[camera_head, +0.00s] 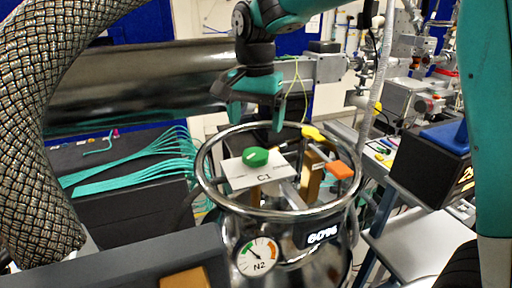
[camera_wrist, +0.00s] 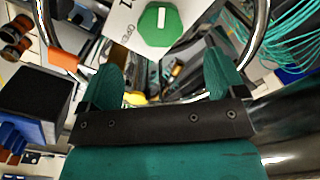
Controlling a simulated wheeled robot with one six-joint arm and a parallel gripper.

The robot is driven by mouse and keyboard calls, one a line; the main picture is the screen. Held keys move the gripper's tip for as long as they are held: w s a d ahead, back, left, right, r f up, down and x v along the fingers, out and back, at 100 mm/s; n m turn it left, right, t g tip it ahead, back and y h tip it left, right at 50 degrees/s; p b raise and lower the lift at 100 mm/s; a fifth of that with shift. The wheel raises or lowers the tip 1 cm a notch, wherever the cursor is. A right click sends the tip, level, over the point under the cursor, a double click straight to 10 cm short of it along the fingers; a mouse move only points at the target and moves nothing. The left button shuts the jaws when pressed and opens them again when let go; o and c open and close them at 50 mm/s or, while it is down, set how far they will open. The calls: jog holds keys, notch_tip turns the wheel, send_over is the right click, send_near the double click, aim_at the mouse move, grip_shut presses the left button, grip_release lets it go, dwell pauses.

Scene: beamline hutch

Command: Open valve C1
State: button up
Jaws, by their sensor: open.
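Valve C1 is a green knob (camera_head: 255,157) on a white card marked C1 (camera_head: 262,176), inside the round metal ring of a shiny dewar (camera_head: 281,237). In the wrist view the green knob (camera_wrist: 159,23) shows at the top middle, with a white line across it. My gripper (camera_head: 257,118) is open and empty, pointing down above the ring, higher than the knob and apart from it. In the wrist view its two teal fingers (camera_wrist: 163,85) stand apart, and the knob lies beyond their tips.
The metal ring (camera_head: 205,180) surrounds the knob. An orange handle (camera_head: 340,169) and a yellow one (camera_head: 313,133) are close to its right. An N2 gauge (camera_head: 257,257) is on the front. A thick braided hose (camera_head: 60,100) fills the left; teal cables (camera_head: 140,160) lie behind.

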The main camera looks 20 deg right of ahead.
aim_at(255, 153)
notch_tip(255, 153, down, 8)
jog(key=shift+p, duration=0.55)
jog(key=c, duration=0.9)
